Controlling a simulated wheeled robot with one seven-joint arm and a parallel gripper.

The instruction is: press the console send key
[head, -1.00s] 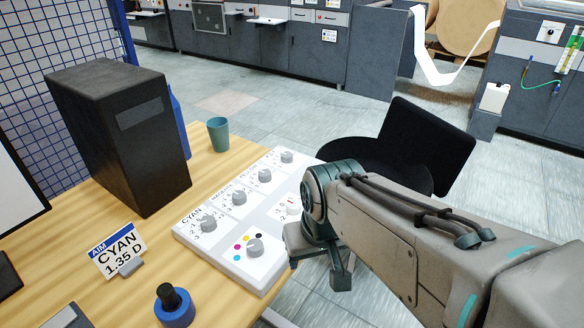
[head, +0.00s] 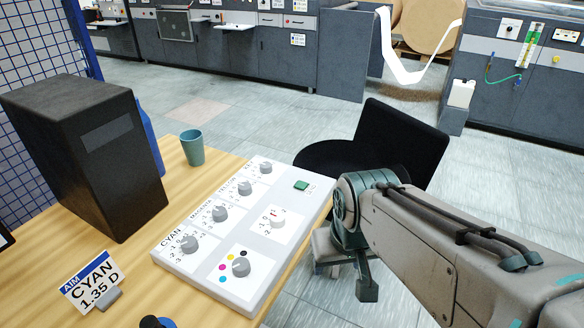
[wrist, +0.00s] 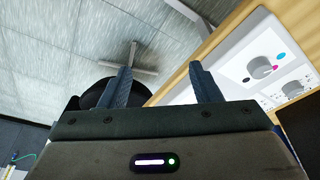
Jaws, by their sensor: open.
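The white console (head: 212,275) lies on the wooden desk, with a row of grey knobs on its left side. A green key (head: 300,185), probably the send key, is at its far right corner; the small print beside it is unreadable. My gripper (head: 367,288) hangs off the desk's right edge, to the right of the console and nearer than the green key. It is apart from the console. In the wrist view my gripper (wrist: 163,86) is open and empty, with floor between its fingers. Part of the console (wrist: 240,57) shows right of the fingers there; the green key is not visible.
A black computer tower (head: 85,165), a teal cup (head: 192,148) and a CYAN card (head: 93,280) stand on the desk (head: 60,240). A black chair (head: 400,145) is close behind my arm. Open floor lies beyond the desk.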

